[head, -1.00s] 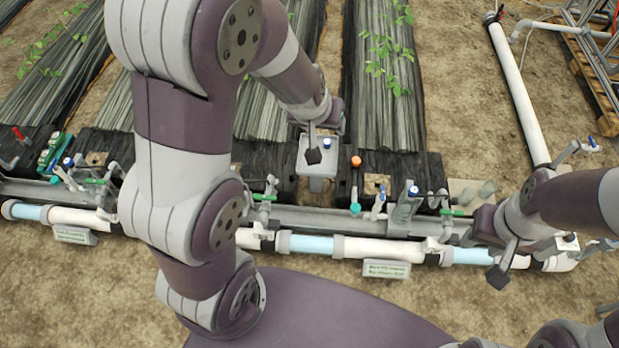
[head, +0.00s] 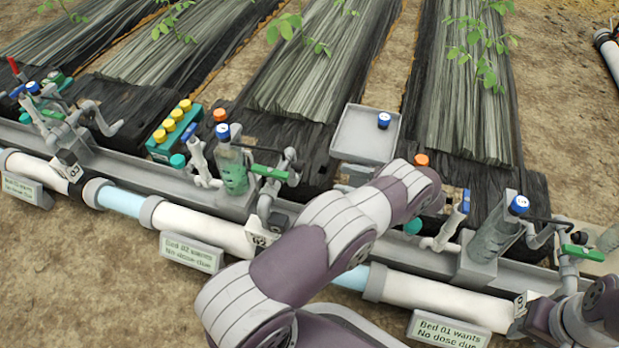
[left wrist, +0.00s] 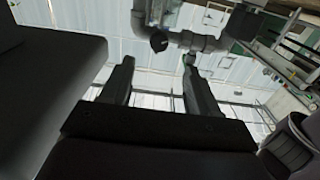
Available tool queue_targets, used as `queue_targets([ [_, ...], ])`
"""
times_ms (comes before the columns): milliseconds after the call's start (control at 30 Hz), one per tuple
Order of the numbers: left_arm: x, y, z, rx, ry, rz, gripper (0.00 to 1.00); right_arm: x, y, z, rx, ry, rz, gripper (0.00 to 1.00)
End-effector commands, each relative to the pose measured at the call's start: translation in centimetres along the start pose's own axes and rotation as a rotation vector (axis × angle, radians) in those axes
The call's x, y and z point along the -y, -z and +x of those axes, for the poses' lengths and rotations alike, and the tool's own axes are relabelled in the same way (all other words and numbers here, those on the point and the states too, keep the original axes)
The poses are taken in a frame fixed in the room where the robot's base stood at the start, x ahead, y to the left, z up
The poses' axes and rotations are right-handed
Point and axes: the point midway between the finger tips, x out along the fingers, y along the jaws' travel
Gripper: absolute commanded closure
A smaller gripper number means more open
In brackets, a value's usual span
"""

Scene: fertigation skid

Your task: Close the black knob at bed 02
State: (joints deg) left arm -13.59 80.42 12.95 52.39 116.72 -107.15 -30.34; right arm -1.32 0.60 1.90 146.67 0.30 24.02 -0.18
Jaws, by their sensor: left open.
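The bed 02 sign (head: 192,252) stands left of centre in front of the pipe. Behind it are a blue-capped green bottle (head: 235,176) and a grey valve with a green handle (head: 270,172). A small dark knob (head: 293,178) shows on this valve, partly unclear. My left arm reaches across the middle, right of this valve; its gripper is hidden there. In the left wrist view my left gripper (left wrist: 157,62) is open and empty. A round black knob (left wrist: 159,42) on grey pipework shows between and beyond its fingertips, apart from them; I cannot tell its bed.
A grey tray (head: 346,137) with a blue-capped item (head: 384,120) stands behind my left arm. A green rack with yellow caps (head: 174,128) is at left. The bed 01 sign (head: 448,330) and bottle (head: 497,237) are at right. My right arm shows at the lower right edge.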

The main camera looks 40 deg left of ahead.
Motion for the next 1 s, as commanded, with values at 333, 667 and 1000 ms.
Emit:
queue_targets([
  [333,-0.1,-0.4,8.2,0.002,0.001,-0.003,0.4,0.0,-0.5,3.9,0.001,0.0,0.0,0.57],
  [667,-0.1,0.1,11.1,0.002,-0.003,-0.003,0.4,0.0,-0.6,4.9,0.001,0.0,0.0,0.57],
  [1000,-0.1,0.2,11.0,0.002,-0.004,-0.003,0.88,0.0,-0.6,4.9,0.001,0.0,0.0,0.57],
])
